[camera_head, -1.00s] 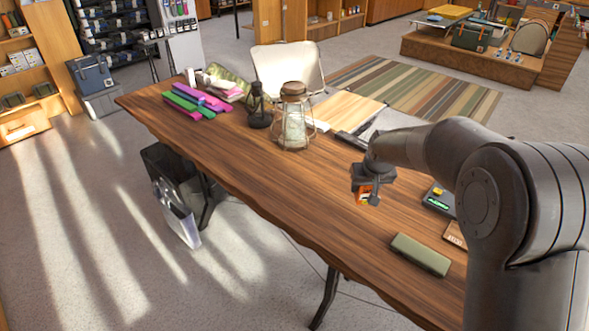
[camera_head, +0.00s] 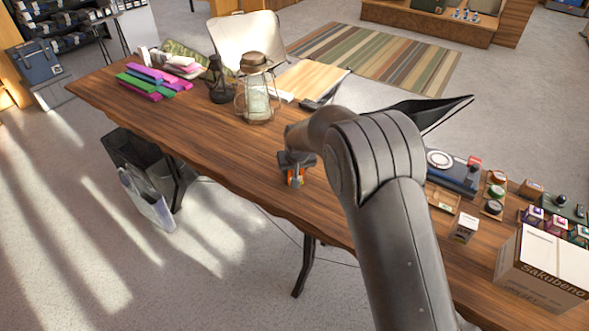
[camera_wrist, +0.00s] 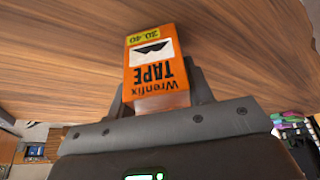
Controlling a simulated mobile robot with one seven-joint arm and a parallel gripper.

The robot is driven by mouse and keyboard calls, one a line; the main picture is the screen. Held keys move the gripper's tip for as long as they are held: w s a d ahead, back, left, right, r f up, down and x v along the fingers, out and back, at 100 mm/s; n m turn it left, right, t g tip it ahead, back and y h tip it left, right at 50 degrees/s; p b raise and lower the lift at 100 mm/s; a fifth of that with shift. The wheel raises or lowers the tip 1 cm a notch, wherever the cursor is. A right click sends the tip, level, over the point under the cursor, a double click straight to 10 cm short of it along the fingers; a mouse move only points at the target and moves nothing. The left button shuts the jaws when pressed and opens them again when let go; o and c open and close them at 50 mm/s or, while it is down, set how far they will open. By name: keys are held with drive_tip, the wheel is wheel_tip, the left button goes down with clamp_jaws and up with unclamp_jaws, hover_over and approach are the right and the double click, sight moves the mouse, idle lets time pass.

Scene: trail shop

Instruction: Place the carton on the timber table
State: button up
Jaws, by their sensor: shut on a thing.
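My gripper (camera_head: 296,178) is shut on a small orange carton (camera_wrist: 157,66) printed "Wrenfix TAPE", with a yellow patch and a white panel. In the wrist view the carton stands out between the two dark fingers. In the head view only a little of the carton (camera_head: 295,181) shows below my gripper. The timber table (camera_head: 225,150) is long and brown with a wavy edge, and its wood grain fills most of the wrist view (camera_wrist: 60,65). My gripper is over the table's middle, towards the near edge. I cannot tell whether the carton touches the wood.
A wire-framed lantern (camera_head: 257,95) and a dark figure-like object (camera_head: 218,80) stand behind my gripper. Coloured bars (camera_head: 150,80) lie at the table's left. A cardboard box (camera_head: 545,270) and several small goods are at the right. Bare wood lies left of my gripper.

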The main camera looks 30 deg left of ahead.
drive_tip(key=shift+f, duration=0.2)
drive_tip(key=o, duration=1.1)
drive_tip(key=shift+c, duration=0.2)
drive_tip(key=shift+r, duration=0.1)
drive_tip(key=v, duration=1.2)
